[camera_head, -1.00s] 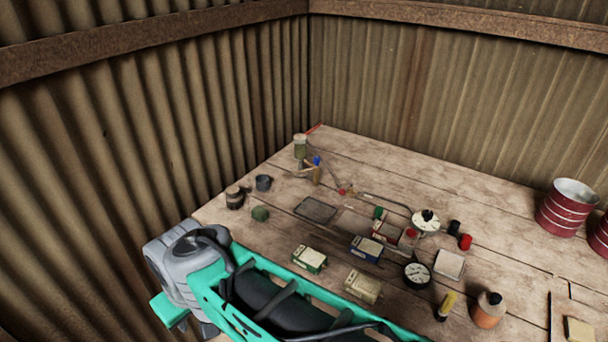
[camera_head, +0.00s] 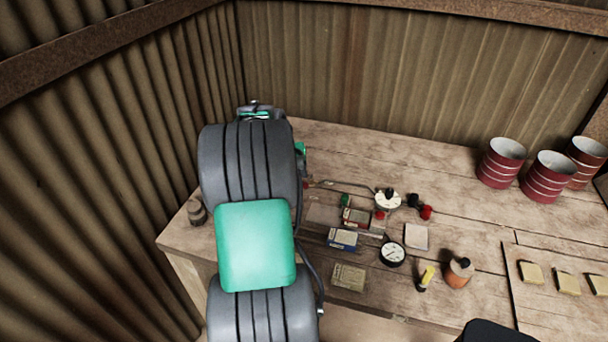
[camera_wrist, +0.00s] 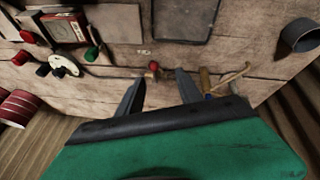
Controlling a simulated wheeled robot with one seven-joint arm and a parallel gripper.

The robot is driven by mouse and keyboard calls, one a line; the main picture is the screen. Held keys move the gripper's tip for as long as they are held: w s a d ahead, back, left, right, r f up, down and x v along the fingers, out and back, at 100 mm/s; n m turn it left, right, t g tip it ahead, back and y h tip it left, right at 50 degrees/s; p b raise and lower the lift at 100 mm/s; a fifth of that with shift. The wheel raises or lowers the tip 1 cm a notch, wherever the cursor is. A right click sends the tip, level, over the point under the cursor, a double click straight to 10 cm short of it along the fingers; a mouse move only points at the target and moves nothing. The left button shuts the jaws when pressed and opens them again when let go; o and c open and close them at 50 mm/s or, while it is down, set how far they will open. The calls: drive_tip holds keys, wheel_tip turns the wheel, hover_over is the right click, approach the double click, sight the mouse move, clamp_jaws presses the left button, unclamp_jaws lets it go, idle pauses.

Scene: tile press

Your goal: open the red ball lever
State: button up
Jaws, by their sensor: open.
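A small red ball (camera_wrist: 153,66) shows in the wrist view, just beyond and between my fingertips. A thin rod runs left from near it toward a round white part with a black knob (camera_wrist: 65,66). My gripper (camera_wrist: 159,84) is open, with its two dark fingers apart and nothing between them. It points at the ball; whether the fingers reach its height I cannot tell. The rod and the white round part (camera_head: 388,202) show right of my arm there.
Small boxes such as the blue one (camera_head: 343,239), a dial gauge (camera_head: 392,254) and an orange bottle (camera_head: 458,274) stand on the wooden bench. Red drums (camera_head: 500,163) stand at the right. A grey cup (camera_wrist: 300,36) and wooden-handled tools (camera_wrist: 207,80) lie right in the wrist view.

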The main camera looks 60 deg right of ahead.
sight(305, 184)
drive_tip(key=x, duration=0.3)
drive_tip(key=p+x, duration=0.1)
drive_tip(key=x, duration=0.1)
drive_tip(key=s+d+x, duration=0.1)
drive_tip(key=x, duration=0.2)
drive_tip(key=shift+s+p, duration=0.1)
drive_tip(key=shift+p, duration=0.25)
drive_tip(key=shift+c, duration=0.3)
clamp_jaws()
idle(0.6)
